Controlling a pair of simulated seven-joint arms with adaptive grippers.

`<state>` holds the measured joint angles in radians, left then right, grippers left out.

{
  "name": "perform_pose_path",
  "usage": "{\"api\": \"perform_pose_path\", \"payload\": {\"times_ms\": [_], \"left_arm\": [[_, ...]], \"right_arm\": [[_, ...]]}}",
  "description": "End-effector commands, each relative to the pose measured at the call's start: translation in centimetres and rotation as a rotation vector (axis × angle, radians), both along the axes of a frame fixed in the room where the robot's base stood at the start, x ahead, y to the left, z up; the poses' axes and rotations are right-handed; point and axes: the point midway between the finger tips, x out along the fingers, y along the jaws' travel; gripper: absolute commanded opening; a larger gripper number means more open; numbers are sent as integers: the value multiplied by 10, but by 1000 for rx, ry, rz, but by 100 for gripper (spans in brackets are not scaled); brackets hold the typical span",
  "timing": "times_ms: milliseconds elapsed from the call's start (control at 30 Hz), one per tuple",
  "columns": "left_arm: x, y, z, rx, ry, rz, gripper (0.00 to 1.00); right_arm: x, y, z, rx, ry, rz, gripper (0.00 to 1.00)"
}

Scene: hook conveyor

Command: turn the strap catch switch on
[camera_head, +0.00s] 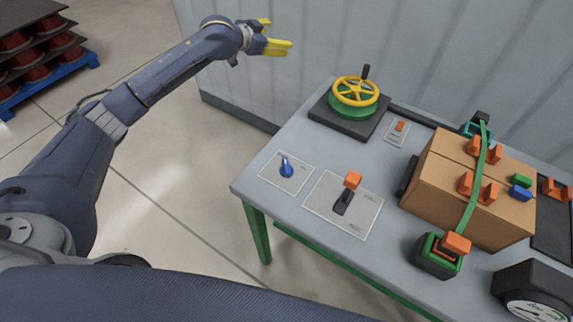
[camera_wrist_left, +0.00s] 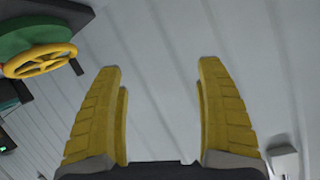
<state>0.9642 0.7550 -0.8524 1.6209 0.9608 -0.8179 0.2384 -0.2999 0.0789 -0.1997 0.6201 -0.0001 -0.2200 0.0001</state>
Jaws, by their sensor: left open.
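My left gripper (camera_head: 276,34) is open and empty, raised near the grey wall, left of and apart from the table. In the left wrist view its two yellow fingers (camera_wrist_left: 160,75) stand wide apart with only the wall between them. The table has a small orange switch (camera_head: 400,126) on a pale plate, an orange-topped lever (camera_head: 351,182) on a larger plate and a blue knob (camera_head: 287,169) on another plate. I cannot tell from their labels which is the strap catch switch. My right gripper is not in view.
A yellow handwheel (camera_head: 354,92) stands on a dark base at the table's back left and shows in the left wrist view (camera_wrist_left: 38,61). A dial gauge (camera_head: 533,285) stands at the lower right. Racks (camera_head: 40,50) stand at the far left. The floor left of the table is clear.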

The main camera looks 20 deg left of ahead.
Motion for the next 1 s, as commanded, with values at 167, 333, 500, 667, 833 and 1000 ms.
{"api": "perform_pose_path", "payload": {"times_ms": [167, 333, 500, 667, 833, 1000], "left_arm": [[-87, -48, 51, 50, 130, -159, 73], [-198, -75, 29, 140, 360, -293, 73], [-303, -86, -17, 238, 606, -404, 73], [-351, -82, -32, 303, 733, -440, 73], [-353, -72, -38, 328, 774, -400, 73], [-351, -76, -49, 318, 781, -388, 73]], "right_arm": [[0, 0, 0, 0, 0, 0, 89], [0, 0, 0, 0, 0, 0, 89], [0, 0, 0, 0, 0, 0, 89], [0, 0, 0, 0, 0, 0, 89], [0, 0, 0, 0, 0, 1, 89], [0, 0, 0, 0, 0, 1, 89]]}}
